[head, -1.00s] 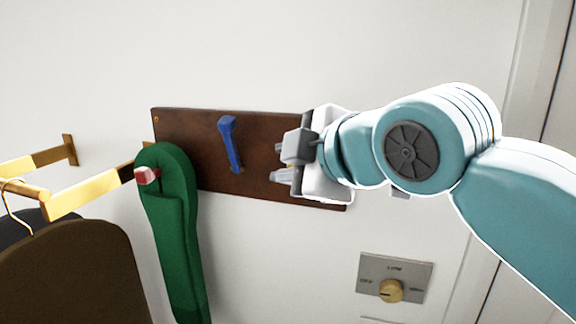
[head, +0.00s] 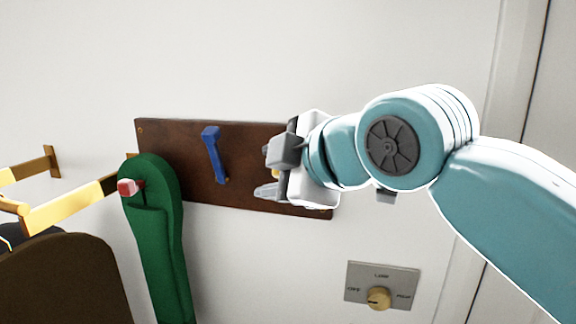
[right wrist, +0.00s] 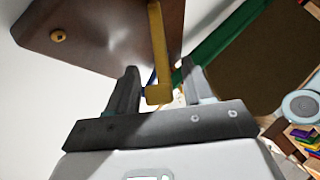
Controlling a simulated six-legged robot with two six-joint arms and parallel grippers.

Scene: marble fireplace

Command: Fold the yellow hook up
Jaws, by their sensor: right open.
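The yellow hook (right wrist: 156,50) is a slim bar on the brown wooden board (right wrist: 105,30). In the right wrist view its thicker end lies between the fingers of my right gripper (right wrist: 160,92), which is open, with a gap on either side. In the head view my right gripper (head: 272,172) is at the right part of the board (head: 185,150) and hides nearly all of the hook; only a small yellow bit (head: 273,174) shows. My left gripper is not in view.
A blue hook (head: 213,155) is on the board's middle. A green garment (head: 155,240) hangs from a red hook (head: 130,187) at the left. Brass rails (head: 70,203) and a dark brown shape (head: 65,280) are further left. A dial panel (head: 382,285) is below right.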

